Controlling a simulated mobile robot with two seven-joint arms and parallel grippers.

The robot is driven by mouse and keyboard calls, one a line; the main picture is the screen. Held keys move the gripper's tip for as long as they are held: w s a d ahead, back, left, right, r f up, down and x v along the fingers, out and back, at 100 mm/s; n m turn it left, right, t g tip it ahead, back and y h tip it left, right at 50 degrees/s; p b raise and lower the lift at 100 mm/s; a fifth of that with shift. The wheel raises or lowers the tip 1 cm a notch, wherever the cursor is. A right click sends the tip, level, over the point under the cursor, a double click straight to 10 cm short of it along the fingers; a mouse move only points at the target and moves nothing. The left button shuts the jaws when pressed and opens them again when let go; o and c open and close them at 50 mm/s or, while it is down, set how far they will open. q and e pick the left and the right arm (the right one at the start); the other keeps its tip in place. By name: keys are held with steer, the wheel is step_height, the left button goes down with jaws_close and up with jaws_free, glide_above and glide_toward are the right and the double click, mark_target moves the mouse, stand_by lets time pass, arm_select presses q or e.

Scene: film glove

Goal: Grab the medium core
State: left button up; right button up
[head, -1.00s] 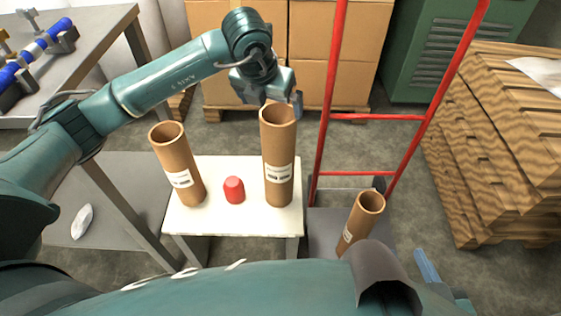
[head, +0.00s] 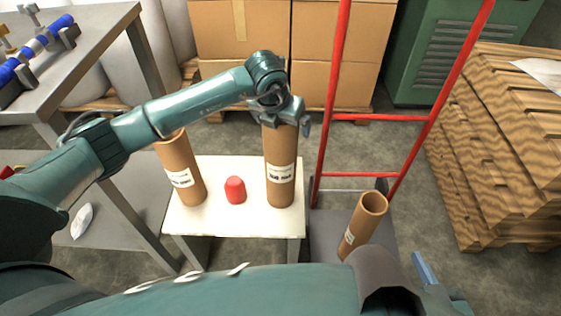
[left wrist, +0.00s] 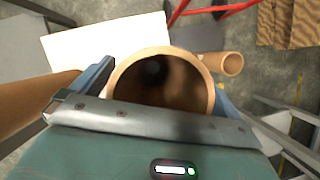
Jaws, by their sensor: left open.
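Three brown cardboard cores are in the head view: the left core (head: 179,162) and the right core (head: 281,165) stand on a white-topped table (head: 225,222), and another core (head: 363,225) stands tilted on the hand truck. Their label sizes are too small to read. My left gripper (head: 283,116) is at the top of the right core, open. In the left wrist view its fingers (left wrist: 160,88) are on either side of that core's rim (left wrist: 140,58). I cannot tell whether they touch it. My right gripper (head: 425,268) shows only partly at the lower right.
A red cap-like piece (head: 235,190) sits between the two table cores. The red hand truck (head: 364,117) stands right of the table. A wooden pallet stack (head: 480,160) is at the right, cardboard boxes (head: 240,35) behind, and a grey metal bench (head: 100,25) at the left.

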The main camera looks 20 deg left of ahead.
arm_select(q)
steer(key=shift+c, duration=0.6)
steer(key=c, duration=1.2)
steer(key=shift+r, duration=0.1)
steer(key=shift+c, duration=0.2)
